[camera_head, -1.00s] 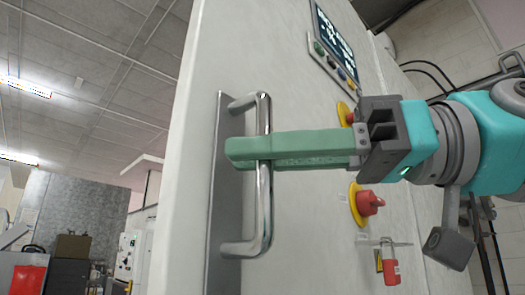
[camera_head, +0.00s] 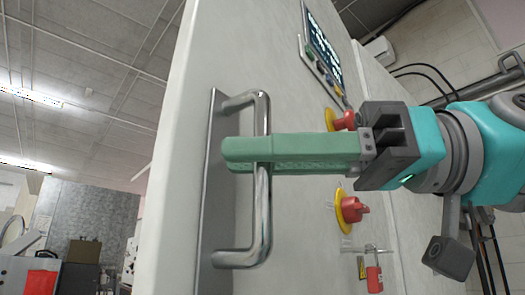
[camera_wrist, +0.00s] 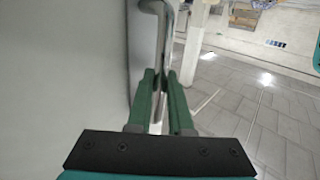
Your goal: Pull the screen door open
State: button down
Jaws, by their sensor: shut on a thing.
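The screen door (camera_head: 190,90) is a tall pale panel in the head view, with its free edge at the left. A shiny metal D-shaped handle (camera_head: 262,215) stands upright on a grey strip near that edge. My gripper (camera_head: 245,152) has long green fingers reaching in from the right, shut around the handle's upper part. In the wrist view, the two green fingers (camera_wrist: 161,85) flank the handle bar (camera_wrist: 165,45), and the door surface (camera_wrist: 75,70) fills the left. The fingertips partly hide the bar in the head view.
A display panel (camera_head: 324,50) is on the machine's front at the upper right. Red knobs on yellow plates (camera_head: 350,208) and a red padlock (camera_head: 374,279) sit right of the handle. Open tiled floor (camera_wrist: 260,115) shows at the right in the wrist view.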

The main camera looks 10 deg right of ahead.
jog(key=c, duration=0.8)
grip_release()
jog(key=shift+c, duration=0.2)
jog(key=v, duration=0.8)
